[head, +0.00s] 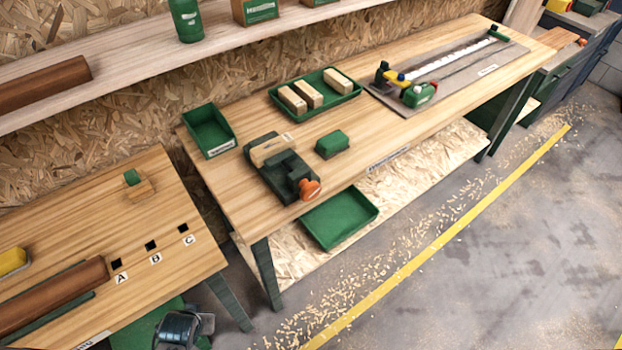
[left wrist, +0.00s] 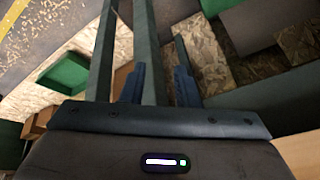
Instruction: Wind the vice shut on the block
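The dark vice (head: 288,176) stands on the middle workbench near its front left, with an orange handle (head: 310,189) at its front end. A pale wooden block (head: 268,151) lies across the vice at its back end, between or on the jaws; I cannot tell whether the jaws touch it. My left gripper (left wrist: 157,78) is open and empty in the left wrist view, its two dark fingers apart with bench legs behind them. The vice does not clearly show in that view. In the head view, a dark part of my arm shows at the bottom edge, well below the vice. My right gripper is not in view.
A green bin (head: 209,131) stands left of the vice, a small green block (head: 332,144) right of it. A green tray (head: 348,97) with wooden blocks lies behind. Another green tray (head: 340,218) sits on the lower shelf. A left bench (head: 170,262) stands close by.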

